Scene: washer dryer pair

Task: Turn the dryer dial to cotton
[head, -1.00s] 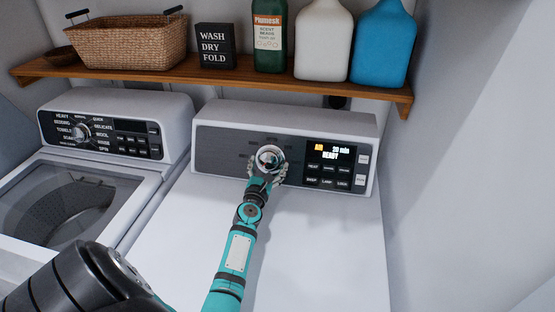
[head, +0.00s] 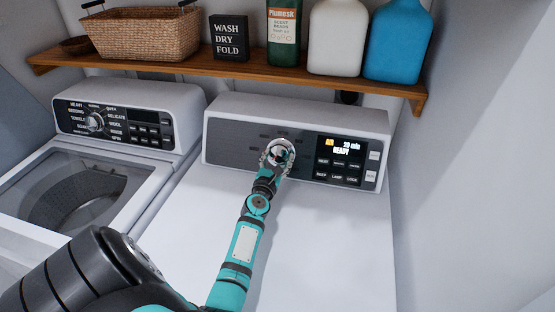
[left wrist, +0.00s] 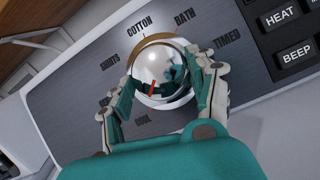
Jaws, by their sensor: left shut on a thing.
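The dryer dial (head: 280,153), a round shiny silver knob, sits on the dark control panel of the right-hand machine. In the left wrist view the dial (left wrist: 158,65) has labels around it, among them COTTON (left wrist: 139,27), BATH, TIMED, SHIRTS and COOL. A red mark shows low on the knob, on the side toward COOL. My left gripper (head: 275,166) reaches the dial from the front; in the left wrist view its fingers (left wrist: 163,90) are on both sides of the knob, shut on it. One label at lower left is partly hidden by a finger. My right gripper is not in view.
The dryer's lit display (head: 341,148) and buttons are right of the dial. A washer (head: 130,113) with its own dial stands at left. A wooden shelf (head: 235,76) above holds a basket, sign and bottles. The dryer top (head: 330,235) is clear.

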